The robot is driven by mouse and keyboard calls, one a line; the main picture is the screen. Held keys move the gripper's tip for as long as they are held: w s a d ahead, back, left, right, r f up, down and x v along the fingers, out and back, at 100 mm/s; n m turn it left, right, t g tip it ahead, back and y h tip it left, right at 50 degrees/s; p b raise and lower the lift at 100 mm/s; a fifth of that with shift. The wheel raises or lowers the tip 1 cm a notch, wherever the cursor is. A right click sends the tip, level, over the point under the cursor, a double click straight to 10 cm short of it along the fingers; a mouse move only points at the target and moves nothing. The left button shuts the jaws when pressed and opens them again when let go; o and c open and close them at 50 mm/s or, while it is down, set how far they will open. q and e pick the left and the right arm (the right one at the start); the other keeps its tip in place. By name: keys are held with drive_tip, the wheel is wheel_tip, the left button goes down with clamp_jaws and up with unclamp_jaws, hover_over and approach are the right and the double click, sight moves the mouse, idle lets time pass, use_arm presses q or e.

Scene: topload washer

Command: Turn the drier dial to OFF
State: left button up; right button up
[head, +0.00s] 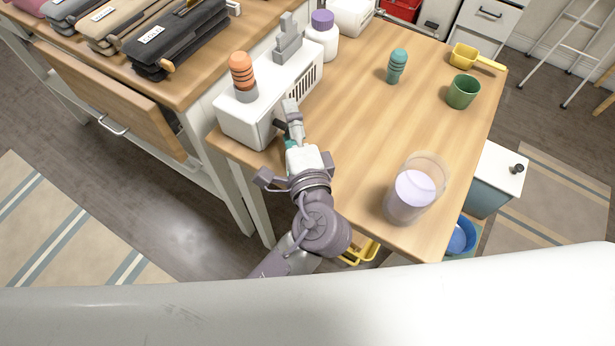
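A white box-shaped appliance (262,121) with a dark slotted grille (303,86) stands at the left end of the wooden table; I cannot tell whether it is the drier. No dial with a readable OFF mark shows. My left gripper (288,120) is at the appliance's near right side, close to or touching a small dark part there. Its fingers are small and overlap in this view, so its opening is unclear. My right gripper is not in view.
An orange ribbed object (242,72) and a grey stepped object (288,42) top the appliance. The wooden table (355,125) holds a purple-capped bottle (322,40), teal ribbed object (397,66), green cup (463,92), yellow scoop (466,57) and clear container (415,188). Its middle is clear.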

use_arm(q)
drive_tip(key=s, duration=0.1)
drive_tip(key=s+d+r, duration=0.1)
drive_tip(key=shift+s+r, duration=0.15)
drive_tip(key=shift+s, duration=0.25)
drive_tip(key=s, duration=0.3)
drive_tip(key=shift+d, duration=0.15)
drive_tip(key=shift+s, duration=0.15)
drive_tip(key=shift+s+d+f, duration=0.1)
drive_tip(key=shift+s+f, duration=0.3)
drive_tip(key=shift+s, duration=0.3)
drive_tip(key=s, duration=0.6)
drive_tip(key=shift+d+f, duration=0.3)
drive_tip(key=shift+d, duration=0.15)
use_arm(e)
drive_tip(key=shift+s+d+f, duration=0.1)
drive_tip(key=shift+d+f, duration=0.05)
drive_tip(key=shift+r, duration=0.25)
